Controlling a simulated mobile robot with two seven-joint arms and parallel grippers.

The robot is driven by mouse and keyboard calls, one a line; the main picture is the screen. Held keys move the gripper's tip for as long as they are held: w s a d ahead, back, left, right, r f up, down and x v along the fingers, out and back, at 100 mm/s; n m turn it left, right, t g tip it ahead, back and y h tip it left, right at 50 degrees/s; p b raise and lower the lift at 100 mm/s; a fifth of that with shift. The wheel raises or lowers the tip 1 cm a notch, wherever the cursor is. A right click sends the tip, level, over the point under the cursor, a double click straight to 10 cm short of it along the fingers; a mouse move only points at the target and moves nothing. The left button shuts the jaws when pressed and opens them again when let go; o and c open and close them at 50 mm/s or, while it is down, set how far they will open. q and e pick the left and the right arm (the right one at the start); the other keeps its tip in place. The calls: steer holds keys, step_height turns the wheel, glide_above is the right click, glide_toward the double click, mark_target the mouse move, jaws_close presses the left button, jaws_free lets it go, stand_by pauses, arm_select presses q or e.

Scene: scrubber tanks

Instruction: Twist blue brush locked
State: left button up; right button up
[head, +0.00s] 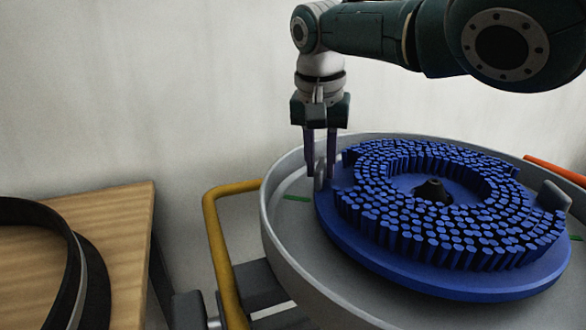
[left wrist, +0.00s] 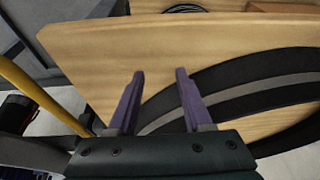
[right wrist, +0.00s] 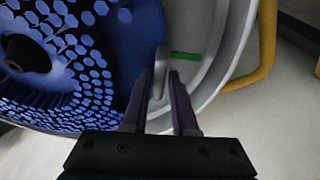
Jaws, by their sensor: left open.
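The blue brush (head: 340,221) is a round disc with a ring of blue bristle tufts and a dark central hub (head: 433,190). It lies bristles up in the round grey housing (head: 277,218). Grey upright tabs stand at its left edge (head: 320,178) and right edge (head: 553,196). My right gripper (head: 320,172) points down at the left tab, its fingers on either side. My left gripper (left wrist: 160,74) is open and empty above the wooden table.
The wooden table (head: 118,235) at left holds a black and grey ring (head: 72,270). A yellow bar (head: 222,255) stands between table and housing. Green marks (head: 297,198) show on the housing's inner floor. An orange bar (head: 555,171) lies behind at right.

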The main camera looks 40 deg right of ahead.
arm_select(q)
steer(key=shift+s+d, duration=0.15)
steer(key=shift+s, duration=0.1)
arm_select(e)
steer(key=o, duration=0.4)
steer(key=shift+s, duration=0.1)
steer(key=shift+c, duration=0.2)
arm_select(q)
step_height(320, 180, up, 4)
steer(key=p, duration=0.4)
steer(key=shift+d+r, duration=0.15)
arm_select(e)
steer(key=v, duration=0.9)
steer(key=shift+r, duration=0.2)
steer(key=shift+s+r, duration=0.1)
steer(key=shift+r, duration=0.2)
arm_select(q)
steer(key=shift+r, duration=0.1)
arm_select(e)
steer(key=shift+a, duration=0.1)
